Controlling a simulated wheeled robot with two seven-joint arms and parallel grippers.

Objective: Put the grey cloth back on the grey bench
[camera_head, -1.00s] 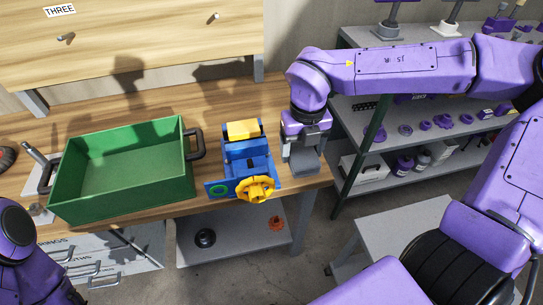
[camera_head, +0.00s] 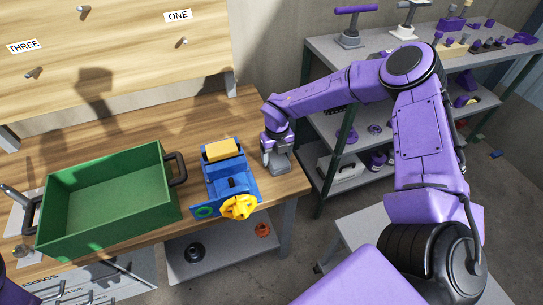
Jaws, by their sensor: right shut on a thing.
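My right gripper (camera_head: 277,152) is at the right end of the wooden workbench, just right of the blue vise. It points down and is shut on a small grey piece that looks like the grey cloth (camera_head: 281,164). The cloth is partly hidden by the gripper, and I cannot tell whether it touches the tabletop. The grey bench (camera_head: 350,228) stands low on the floor at the lower right, partly hidden behind my own parts. The visible part of its top is bare. My left gripper is out of view.
A blue vise with a yellow handwheel (camera_head: 238,207) stands close left of the gripper. A green crate (camera_head: 105,200) is farther left on the workbench (camera_head: 150,125). A grey shelf rack (camera_head: 320,130) with purple parts stands behind my right arm.

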